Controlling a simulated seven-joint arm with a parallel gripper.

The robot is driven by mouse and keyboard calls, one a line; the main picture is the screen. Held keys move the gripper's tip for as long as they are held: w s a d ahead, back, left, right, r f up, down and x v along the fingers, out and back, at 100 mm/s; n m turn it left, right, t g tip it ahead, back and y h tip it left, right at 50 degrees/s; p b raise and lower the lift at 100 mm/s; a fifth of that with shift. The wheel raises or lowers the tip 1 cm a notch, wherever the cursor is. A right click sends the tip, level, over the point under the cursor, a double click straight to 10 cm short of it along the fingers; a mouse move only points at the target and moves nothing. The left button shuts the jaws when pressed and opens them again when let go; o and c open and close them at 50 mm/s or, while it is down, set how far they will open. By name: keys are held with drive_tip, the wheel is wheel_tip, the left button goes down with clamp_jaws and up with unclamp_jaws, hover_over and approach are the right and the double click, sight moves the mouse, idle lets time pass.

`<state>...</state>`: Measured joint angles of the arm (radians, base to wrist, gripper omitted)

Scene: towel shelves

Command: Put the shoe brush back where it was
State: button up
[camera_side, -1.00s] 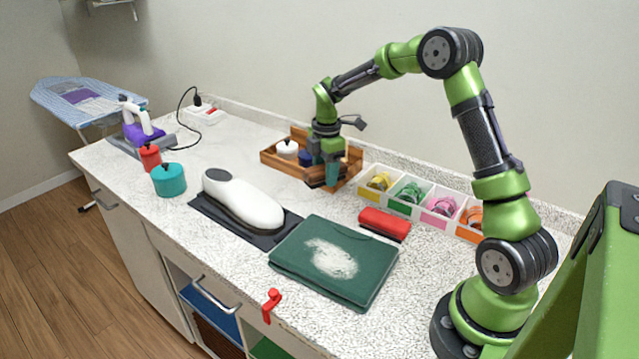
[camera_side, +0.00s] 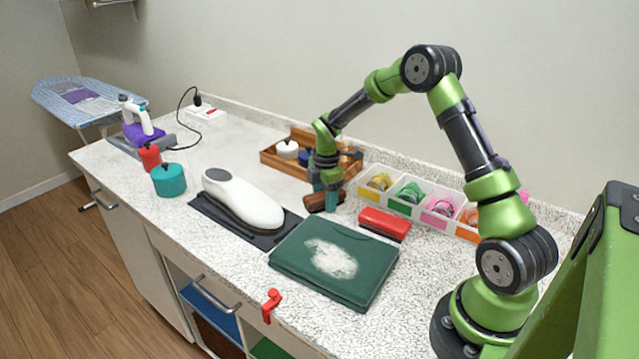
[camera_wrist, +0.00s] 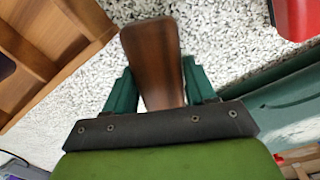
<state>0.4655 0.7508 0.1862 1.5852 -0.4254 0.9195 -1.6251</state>
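The shoe brush (camera_side: 315,202), with a brown wooden body, is between the fingers of my gripper (camera_side: 328,203), in front of the wooden tray (camera_side: 268,156). The wrist view shows the brown brush (camera_wrist: 152,55) pointing away between the two teal fingers of my gripper (camera_wrist: 158,90), which are shut on it. The tray's wooden wall (camera_wrist: 40,55) is to the left there, apart from the brush. Whether the brush touches the counter is hard to tell.
White bins (camera_side: 403,192) stand right of the tray. A red block-like item (camera_side: 385,224) lies near the brush. A folded green cloth (camera_side: 300,275) with a white patch and a white shoe-shaped form (camera_side: 245,203) on a dark mat are nearer the front edge.

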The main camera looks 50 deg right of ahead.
drive_tip(key=o, duration=0.4)
wheel_tip(320, 180, up, 12)
drive_tip(key=s+a+r+m+t, duration=0.2)
drive_tip(key=s+a+r+m, duration=0.2)
drive_tip(key=a+r, duration=0.3)
drive_tip(key=shift+s+a+r+m+t+y, duration=0.35)
drive_tip(key=shift+s+a+r+m+t, duration=0.5)
drive_tip(key=shift+s+a+m, duration=1.75)
drive_tip(key=shift+s+a+r+m+t+y, duration=0.6)
drive_tip(key=shift+s+a+m, duration=1.1)
drive_tip(key=shift+s, duration=1.7)
drive_tip(key=shift+s+a+r+m+t+y, duration=0.15)
drive_tip(key=shift+s+a+r+m+t, duration=0.9)
drive_tip(key=shift+s+a+m, duration=1.2)
drive_tip(key=shift+s+d+r+m, duration=0.1)
drive_tip(key=shift+s+d+m, duration=0.15)
drive_tip(key=shift+s+d, duration=0.35)
